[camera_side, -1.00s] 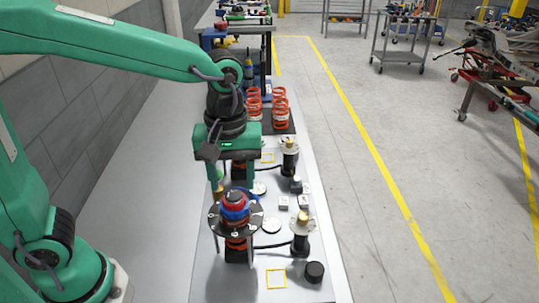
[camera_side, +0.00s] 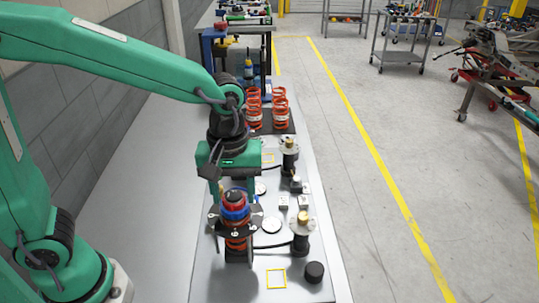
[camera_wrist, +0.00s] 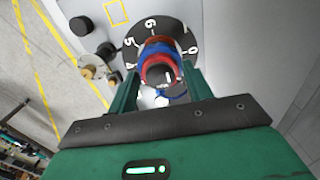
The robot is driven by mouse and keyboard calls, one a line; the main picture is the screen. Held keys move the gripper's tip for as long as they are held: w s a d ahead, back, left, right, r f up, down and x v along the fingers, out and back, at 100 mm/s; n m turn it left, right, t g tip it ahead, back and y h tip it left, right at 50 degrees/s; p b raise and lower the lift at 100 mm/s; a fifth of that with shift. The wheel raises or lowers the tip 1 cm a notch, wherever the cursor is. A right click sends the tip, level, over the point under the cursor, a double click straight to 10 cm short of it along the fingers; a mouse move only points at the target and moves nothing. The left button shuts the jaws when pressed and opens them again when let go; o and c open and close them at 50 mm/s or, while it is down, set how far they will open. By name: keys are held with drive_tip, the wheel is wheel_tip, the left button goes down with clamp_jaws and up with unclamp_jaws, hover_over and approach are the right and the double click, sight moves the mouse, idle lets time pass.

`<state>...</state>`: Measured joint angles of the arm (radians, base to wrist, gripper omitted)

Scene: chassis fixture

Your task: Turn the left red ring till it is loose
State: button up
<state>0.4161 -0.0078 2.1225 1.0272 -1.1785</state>
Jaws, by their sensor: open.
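A red ring (camera_side: 236,196) sits on top of a blue ring (camera_side: 235,211) on the near fixture, above a round dark plate (camera_side: 214,219) with an orange spring (camera_side: 236,244) below. My gripper (camera_side: 234,202) points down over this stack, fingers open. In the wrist view the red ring (camera_wrist: 161,64) and blue ring (camera_wrist: 158,50) show between my open fingertips (camera_wrist: 161,75), one on each side. The dark plate (camera_wrist: 180,31) carries white numbers. I cannot tell whether the fingers touch the ring. A similar fixture behind is mostly hidden by my gripper.
A dark post with a brass top (camera_side: 303,233) stands right of the fixture, joined by a cable. A black cylinder (camera_side: 314,272) and a yellow square outline (camera_side: 276,278) are in front. Orange springs (camera_side: 281,110) stand farther back. The bench's left side is clear.

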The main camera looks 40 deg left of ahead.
drive_tip(key=m, duration=1.7)
drive_tip(key=shift+m, duration=0.6)
drive_tip(key=shift+m, duration=2.3)
drive_tip(key=c, duration=0.7)
drive_tip(key=shift+c, duration=0.2)
